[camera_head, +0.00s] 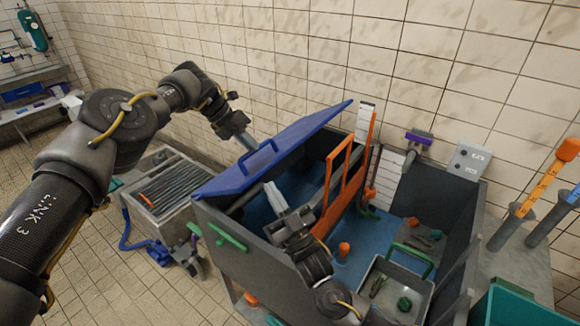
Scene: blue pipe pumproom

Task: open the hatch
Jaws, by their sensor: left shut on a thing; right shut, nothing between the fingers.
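The hatch is a blue flat lid (300,132) over the left part of a large dark grey tank (240,262). It is tilted, its right end raised well above the tank and its left end low near the rim. A blue bar handle (258,158) stands on its upper face. My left gripper (249,144) reaches down from above and is shut at this handle; its fingertips partly cover the contact. My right gripper (274,196) is inside the tank, below the lid, shut and empty, pointing up and left.
An orange frame (322,226) stands upright in the tank, right of my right gripper. A grey tray (385,312) with a green handle sits at the tank's front right. A crate of rods (165,205) stands left. The tiled wall is close behind.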

